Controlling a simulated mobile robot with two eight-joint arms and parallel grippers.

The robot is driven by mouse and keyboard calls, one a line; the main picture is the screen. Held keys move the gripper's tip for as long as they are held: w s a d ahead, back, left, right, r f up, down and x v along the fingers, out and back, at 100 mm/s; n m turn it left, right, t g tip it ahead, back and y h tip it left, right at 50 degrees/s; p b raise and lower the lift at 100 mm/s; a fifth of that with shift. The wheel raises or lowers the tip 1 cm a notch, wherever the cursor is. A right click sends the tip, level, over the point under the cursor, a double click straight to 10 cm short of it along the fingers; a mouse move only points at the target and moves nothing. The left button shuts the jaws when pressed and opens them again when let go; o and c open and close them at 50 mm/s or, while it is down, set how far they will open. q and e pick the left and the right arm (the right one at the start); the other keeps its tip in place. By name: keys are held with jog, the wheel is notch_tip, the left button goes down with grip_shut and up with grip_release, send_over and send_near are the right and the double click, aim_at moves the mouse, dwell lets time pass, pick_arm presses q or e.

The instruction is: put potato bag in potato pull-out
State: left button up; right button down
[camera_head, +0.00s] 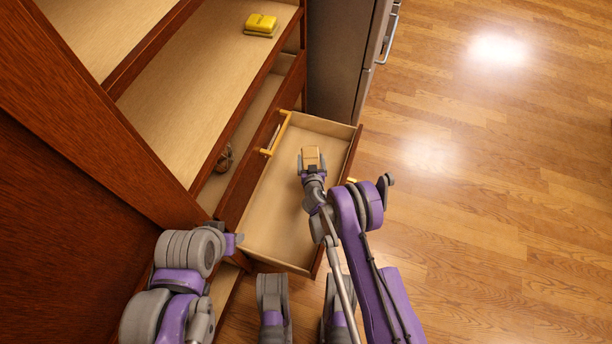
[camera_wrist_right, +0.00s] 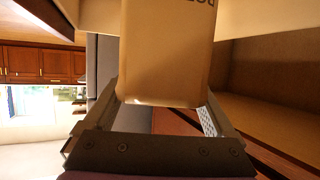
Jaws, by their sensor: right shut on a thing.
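The potato bag (camera_head: 311,154) is a small tan block-like package in the head view. It fills the upper middle of the right wrist view (camera_wrist_right: 166,55), where a few dark printed letters show at its top. My right gripper (camera_head: 311,168) is shut on the bag, with a finger on either side of it in the wrist view. In the head view, the bag and gripper are over the open pull-out drawer (camera_head: 265,215), towards its far right part. I cannot tell whether the bag touches the drawer floor. My left arm is at lower left; its gripper fingers cannot be made out.
A yellow packet (camera_head: 260,24) lies on the upper shelf (camera_head: 190,85). A round brown item (camera_head: 224,157) sits in a lower compartment beside the drawer. A grey appliance (camera_head: 340,60) stands beyond the drawer. The wood floor (camera_head: 480,210) to the right is clear.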

pick_arm(q)
jog(key=shift+b+x, duration=0.8)
jog(key=shift+x, duration=0.15)
pick_arm(e)
jog(key=shift+f, duration=3.3)
pick_arm(q)
jog(key=shift+s+f, duration=0.1)
jog(key=shift+s, duration=0.05)
pick_arm(e)
jog(key=shift+f, duration=0.1)
grip_release()
jog(key=shift+f, duration=0.1)
jog(key=shift+r, duration=0.25)
